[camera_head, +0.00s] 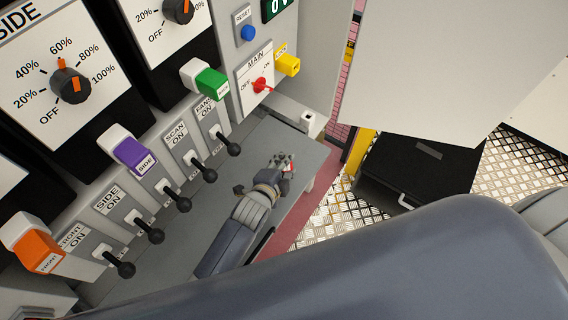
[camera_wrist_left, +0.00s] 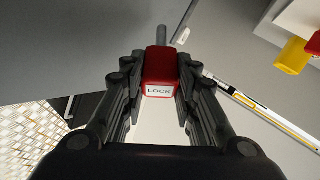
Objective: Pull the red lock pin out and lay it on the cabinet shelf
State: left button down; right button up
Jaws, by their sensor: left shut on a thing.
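The red lock pin (camera_wrist_left: 160,62) has a red block head with a white LOCK label and a grey shaft pointing away from my wrist. My left gripper (camera_wrist_left: 160,80) is shut on the head, with a finger on each side. The shaft's tip shows against grey, with no hole around it. In the head view, my left gripper (camera_head: 281,165) is over the right end of the grey cabinet shelf (camera_head: 265,140), and only a bit of red shows between its fingers. I cannot tell its height above the shelf. My right gripper is not in view.
A panel with several black-knobbed levers (camera_head: 183,205) and coloured switch covers stands left of the shelf. A red MAIN switch (camera_head: 262,85) and a yellow block (camera_head: 288,65) are above. A pale bracket (camera_head: 309,120) with a hole juts out near the gripper. A black drawer box (camera_head: 420,165) stands right.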

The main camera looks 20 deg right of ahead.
pick_arm(q)
jog(key=shift+f, duration=0.35)
jog(key=c, duration=1.2)
grip_release()
jog(key=v, duration=1.2)
jog(key=shift+f, duration=0.1)
jog(key=shift+s, duration=0.1)
